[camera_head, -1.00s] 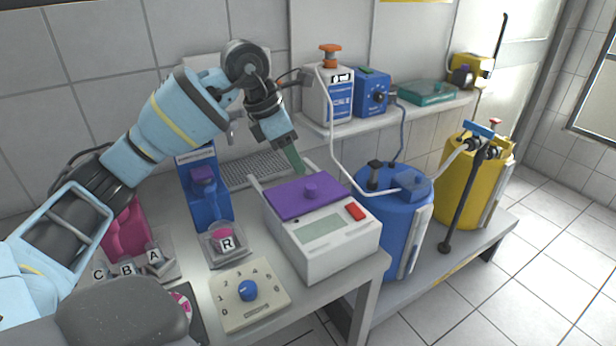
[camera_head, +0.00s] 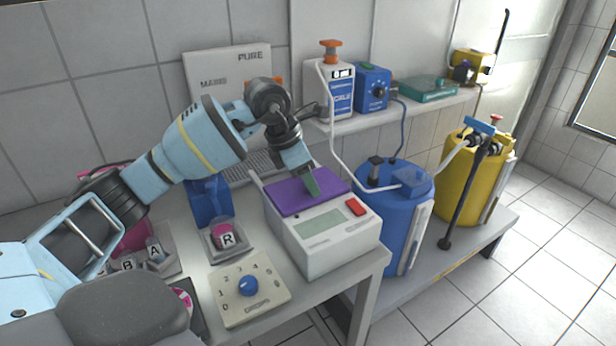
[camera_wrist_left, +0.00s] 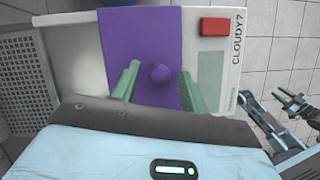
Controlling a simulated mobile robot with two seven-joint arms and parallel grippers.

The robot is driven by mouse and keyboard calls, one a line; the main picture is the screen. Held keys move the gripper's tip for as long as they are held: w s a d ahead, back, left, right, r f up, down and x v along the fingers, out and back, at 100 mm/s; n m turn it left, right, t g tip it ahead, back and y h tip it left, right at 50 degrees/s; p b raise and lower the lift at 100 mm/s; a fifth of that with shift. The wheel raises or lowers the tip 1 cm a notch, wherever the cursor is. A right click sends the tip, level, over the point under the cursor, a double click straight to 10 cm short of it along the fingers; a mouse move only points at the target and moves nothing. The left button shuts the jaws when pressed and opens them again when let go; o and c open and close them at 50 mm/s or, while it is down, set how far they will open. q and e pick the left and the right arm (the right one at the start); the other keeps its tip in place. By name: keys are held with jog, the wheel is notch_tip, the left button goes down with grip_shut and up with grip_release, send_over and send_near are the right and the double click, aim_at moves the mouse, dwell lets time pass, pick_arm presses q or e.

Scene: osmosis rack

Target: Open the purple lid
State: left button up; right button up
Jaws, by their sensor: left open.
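The purple lid (camera_head: 290,196) lies flat and closed on top of a white box-shaped device (camera_head: 335,243) with a grey screen and a red button. My left gripper (camera_head: 313,187) reaches over the lid from behind, fingers pointing down, and hides the lid's knob in the head view. In the left wrist view the round purple knob (camera_wrist_left: 160,73) shows between the two green fingers, which are apart on either side of it. The purple lid (camera_wrist_left: 145,30) fills the middle of that view. The right gripper (camera_wrist_left: 287,100) shows small at the right of the wrist view; its jaw state is unclear.
A dial panel (camera_head: 262,308) with a blue knob and a clear holder with an R-marked piece (camera_head: 227,240) stand left of the device. A blue barrel (camera_head: 398,210) is close on its right. A shelf (camera_head: 400,119) with bottles and boxes runs behind.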

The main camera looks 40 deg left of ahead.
pick_arm(q)
grip_shut()
jog(key=w+a, duration=0.3)
jog(key=a, duration=0.4)
dwell(0.3)
grip_release()
jog(key=v, duration=0.8)
